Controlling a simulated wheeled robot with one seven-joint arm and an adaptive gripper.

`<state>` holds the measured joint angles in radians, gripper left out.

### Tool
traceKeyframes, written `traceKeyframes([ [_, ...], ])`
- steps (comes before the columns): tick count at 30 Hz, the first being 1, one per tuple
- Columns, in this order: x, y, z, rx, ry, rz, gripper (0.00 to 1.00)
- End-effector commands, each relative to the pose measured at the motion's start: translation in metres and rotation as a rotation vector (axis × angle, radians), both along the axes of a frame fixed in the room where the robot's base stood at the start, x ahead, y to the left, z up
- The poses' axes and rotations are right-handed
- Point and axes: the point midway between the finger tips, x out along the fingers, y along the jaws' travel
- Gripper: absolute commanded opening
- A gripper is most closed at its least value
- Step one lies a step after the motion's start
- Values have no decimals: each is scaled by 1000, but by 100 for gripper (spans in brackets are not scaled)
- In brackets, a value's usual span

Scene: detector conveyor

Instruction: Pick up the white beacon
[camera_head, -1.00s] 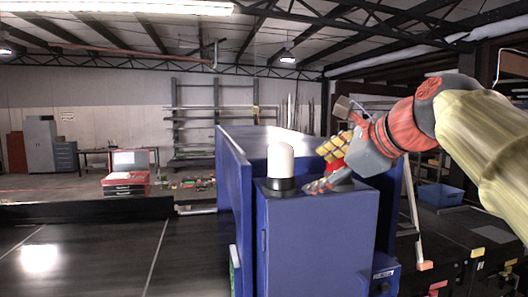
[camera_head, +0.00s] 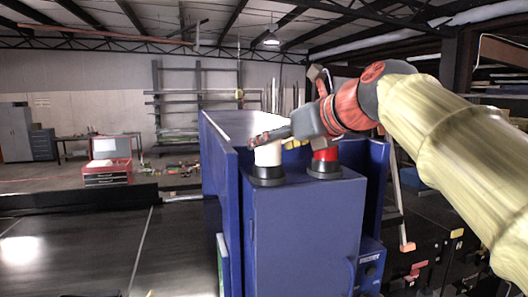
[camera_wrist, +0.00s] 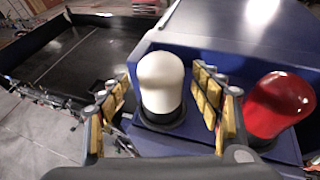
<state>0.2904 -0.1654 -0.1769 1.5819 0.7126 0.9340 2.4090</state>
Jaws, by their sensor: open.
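The white beacon (camera_wrist: 162,84) stands upright on its black base on top of the blue cabinet. It also shows in the head view (camera_head: 268,156), where my gripper covers its top. My gripper (camera_wrist: 162,88) is open, with its yellow-padded fingers on the left and right of the white beacon. I cannot tell whether either finger touches it. The red beacon (camera_wrist: 280,104) stands just right of the right finger, and in the head view (camera_head: 325,158) it sits beside the white one.
The blue cabinet (camera_head: 305,225) carries both beacons, and taller blue panels (camera_head: 222,170) stand behind and to its left. A black conveyor (camera_head: 165,245) lies to the left. A red toolbox (camera_head: 107,172) stands on the floor farther back.

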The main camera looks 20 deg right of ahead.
Motion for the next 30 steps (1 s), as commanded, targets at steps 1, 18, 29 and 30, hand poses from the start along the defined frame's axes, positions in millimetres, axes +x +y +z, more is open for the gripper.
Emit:
traceKeyframes([
  [1, 7, 3, -3, 1, 4, 3, 64],
  [18, 20, 6, -9, -1, 1, -1, 55],
  [29, 20, 6, -9, 0, 1, 0, 35],
  [30, 20, 6, -9, 0, 1, 0, 33],
])
